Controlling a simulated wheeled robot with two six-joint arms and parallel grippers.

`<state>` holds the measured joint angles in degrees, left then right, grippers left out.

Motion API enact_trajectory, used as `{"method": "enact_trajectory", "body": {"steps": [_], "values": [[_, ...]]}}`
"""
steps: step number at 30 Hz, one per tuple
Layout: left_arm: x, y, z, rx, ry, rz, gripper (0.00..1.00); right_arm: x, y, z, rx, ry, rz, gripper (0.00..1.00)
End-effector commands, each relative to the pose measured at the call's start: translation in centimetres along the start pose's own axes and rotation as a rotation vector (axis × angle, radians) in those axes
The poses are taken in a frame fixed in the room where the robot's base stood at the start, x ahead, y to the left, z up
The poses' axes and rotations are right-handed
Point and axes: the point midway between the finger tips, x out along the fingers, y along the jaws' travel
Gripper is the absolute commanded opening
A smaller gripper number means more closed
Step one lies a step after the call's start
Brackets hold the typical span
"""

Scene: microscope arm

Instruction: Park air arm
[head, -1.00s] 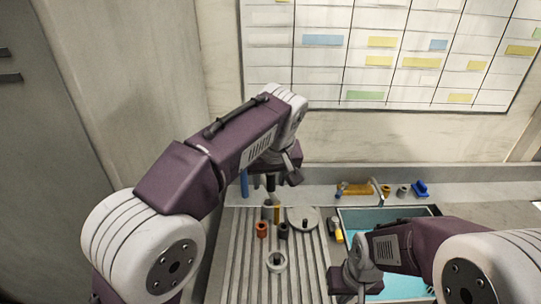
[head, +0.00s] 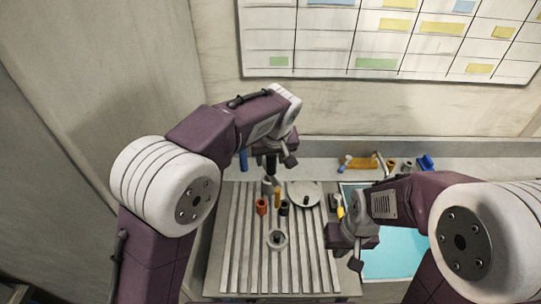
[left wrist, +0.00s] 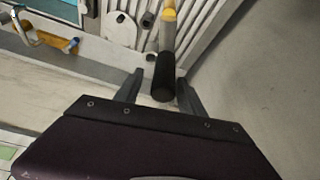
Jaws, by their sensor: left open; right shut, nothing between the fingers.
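A slim upright piece with a black upper end (left wrist: 163,78), a grey middle and a yellow part beyond shows in the left wrist view. I cannot tell whether this is the air arm. My left gripper (left wrist: 160,92) is open, with one finger on each side of the black end; contact is not clear. In the head view my left gripper (head: 272,160) is over the back of the grooved board (head: 235,255), above a grey cylinder (head: 267,186) and a yellow piece (head: 277,197). My right gripper (head: 347,257) is shut and empty near the board's right edge.
A blue-floored tray (head: 400,255) lies right. An orange piece (head: 362,162) and a blue holder (head: 425,162) stand behind.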

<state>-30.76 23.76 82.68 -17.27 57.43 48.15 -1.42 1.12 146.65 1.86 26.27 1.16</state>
Motion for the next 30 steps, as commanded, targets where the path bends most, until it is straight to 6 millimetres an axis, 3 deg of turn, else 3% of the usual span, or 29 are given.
{"method": "enact_trajectory", "body": {"steps": [8,12,13,30], "values": [[0.22,-0.01,-0.01,-0.001,0.001,0.000,0.44,-0.04,0.00,0.03,0.000,0.000,0.000,0.00],[0.22,0.00,-0.01,-0.001,0.001,0.001,0.05,-0.04,0.00,0.02,0.000,0.000,0.000,0.00],[0.22,0.00,-0.02,-0.001,0.001,0.001,0.00,-0.04,0.00,0.02,0.000,0.000,0.000,0.00],[0.25,-0.06,-0.09,0.000,0.003,-0.001,0.00,-0.02,0.00,0.02,0.000,0.000,0.000,0.00]]}}
